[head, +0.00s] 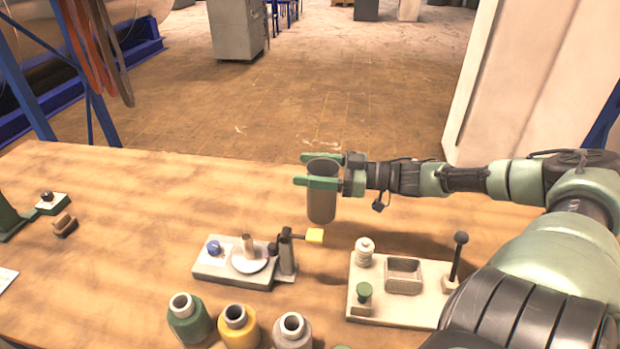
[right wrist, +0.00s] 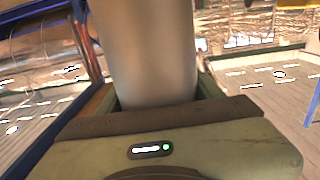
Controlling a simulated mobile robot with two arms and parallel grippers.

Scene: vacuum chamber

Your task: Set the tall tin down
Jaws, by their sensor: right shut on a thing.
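The tall tin (head: 321,205) is a grey-brown open-topped cylinder, upright over the back middle of the wooden table. My right gripper (head: 318,170) comes in from the right and is shut on it near its rim, with one green finger on each side. In the right wrist view the tin (right wrist: 148,50) fills the space between the fingers as a smooth grey wall. I cannot tell for sure whether its base touches the table. My left gripper is not in view.
In front of the tin stands a pale device (head: 225,272) with a yellow-tipped lever (head: 314,236). A cream board (head: 400,308) with a knob and lever lies to the right. Several open bottles, one yellow (head: 238,328), line the front. The table (head: 150,200) is clear left of the tin.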

